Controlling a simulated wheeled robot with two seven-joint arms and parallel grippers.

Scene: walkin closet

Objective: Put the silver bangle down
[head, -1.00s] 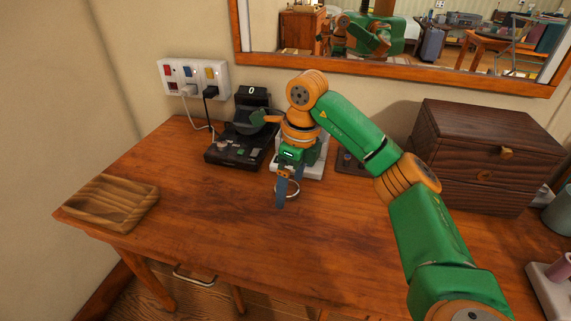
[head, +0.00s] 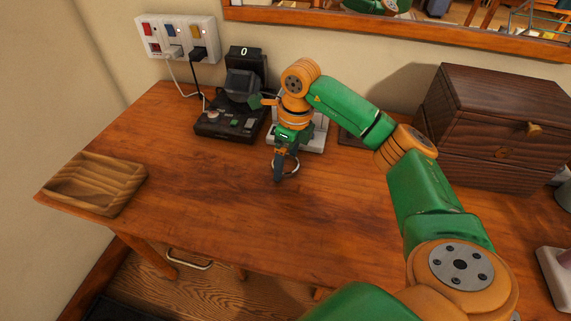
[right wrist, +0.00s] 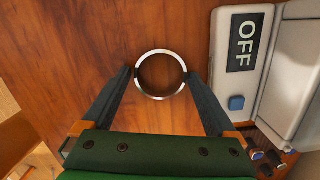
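The silver bangle (head: 297,168) is a thin ring at the tip of my right gripper (head: 281,166), above or on the wooden desk. It also shows in the right wrist view (right wrist: 160,51) as a full circle between the fingertips of the right gripper (right wrist: 160,75). Both fingertips meet its outer rim on opposite sides, so the gripper is shut on it across its width. Bare desk wood shows through the ring. I cannot tell whether the bangle touches the desk. My left gripper is not in view.
A wooden tray (head: 72,199) sits at the desk's left end. A black device (head: 226,122) and a white device (head: 313,137) stand behind the gripper. A dark drawer box (head: 485,124) is at the right. The middle and front of the desk (head: 215,210) are clear.

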